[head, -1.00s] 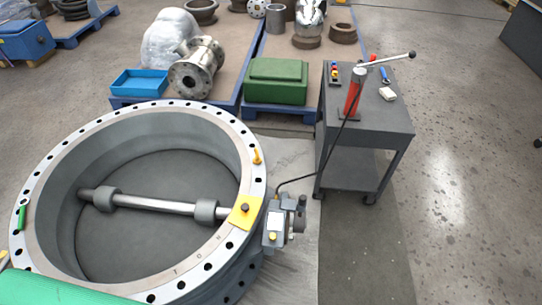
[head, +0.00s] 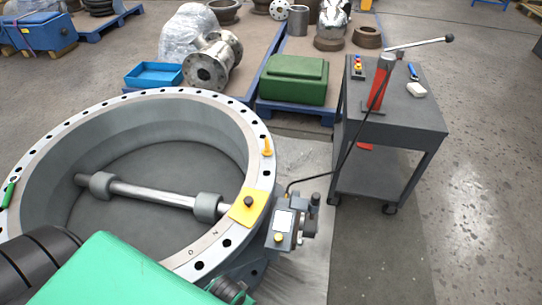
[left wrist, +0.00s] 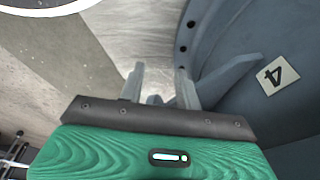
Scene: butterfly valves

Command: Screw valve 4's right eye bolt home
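Valve 4's big grey ring body lies flat in the head view, with its pale flange (head: 233,128) full of bolt holes. An orange upright piece (head: 267,147), which looks like the right eye bolt, stands on the right of the flange. How deep it sits I cannot tell. The number plate 4 (left wrist: 278,74) shows on the valve's dark side in the left wrist view. My left gripper (left wrist: 160,72) has its two grey fingers apart beside the valve wall, with nothing between them. In the head view only its green and black arm shows. My right gripper is out of view.
A yellow plate (head: 248,207) with a dark knob lies on the flange, and a grey actuator box (head: 284,226) juts out beside it. A cart (head: 405,128) with a red hand pump (head: 380,82) stands right, its hose reaching the box. A green box (head: 293,82) stands behind.

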